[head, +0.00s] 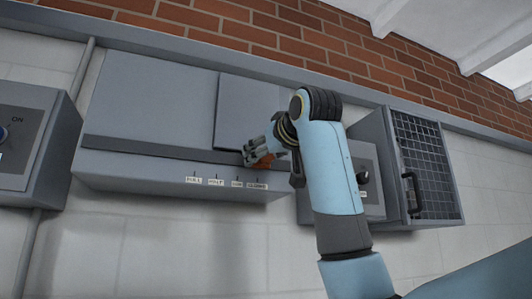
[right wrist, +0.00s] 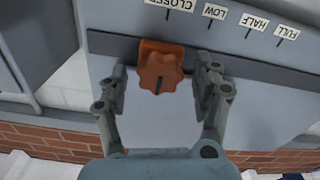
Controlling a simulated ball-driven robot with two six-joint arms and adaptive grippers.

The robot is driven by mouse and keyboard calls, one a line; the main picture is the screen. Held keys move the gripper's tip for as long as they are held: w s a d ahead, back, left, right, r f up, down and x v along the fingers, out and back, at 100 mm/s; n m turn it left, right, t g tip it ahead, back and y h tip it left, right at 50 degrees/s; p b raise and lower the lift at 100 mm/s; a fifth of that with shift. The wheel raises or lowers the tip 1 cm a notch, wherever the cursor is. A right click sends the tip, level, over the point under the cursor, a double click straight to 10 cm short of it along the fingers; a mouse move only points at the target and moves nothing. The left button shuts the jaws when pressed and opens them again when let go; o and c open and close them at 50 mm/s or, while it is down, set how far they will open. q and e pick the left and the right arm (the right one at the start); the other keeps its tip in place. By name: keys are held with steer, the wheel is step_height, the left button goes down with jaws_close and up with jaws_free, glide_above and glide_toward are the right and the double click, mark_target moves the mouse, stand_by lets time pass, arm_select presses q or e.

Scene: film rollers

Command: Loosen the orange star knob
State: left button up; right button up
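The orange star knob (right wrist: 161,70) sits on an orange block on the dark strip of the grey cabinet in the right wrist view. A dark mark shows on its face. In the head view the knob (head: 266,162) is partly hidden behind my right gripper (head: 259,151). In the right wrist view my right gripper (right wrist: 164,74) is open, with one finger on each side of the knob. Gaps show between both fingers and the knob, so it appears untouched. My left gripper is not in view.
The grey cabinet (head: 150,100) carries labels reading FULL, HALF, LOW and CLOSED below the strip. A grey box with a dial (head: 30,140) is at left. A mesh-fronted box (head: 428,165) with a black handle is at right.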

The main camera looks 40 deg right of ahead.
steer(key=c, duration=1.1)
steer(key=shift+c, duration=0.2)
steer(key=shift+n, duration=0.3)
steer(key=n, duration=1.7)
steer(key=shift+a+f+n, duration=0.15)
steer(key=shift+f+n, duration=0.1)
steer(key=shift+n, duration=0.05)
steer(key=o, duration=1.2)
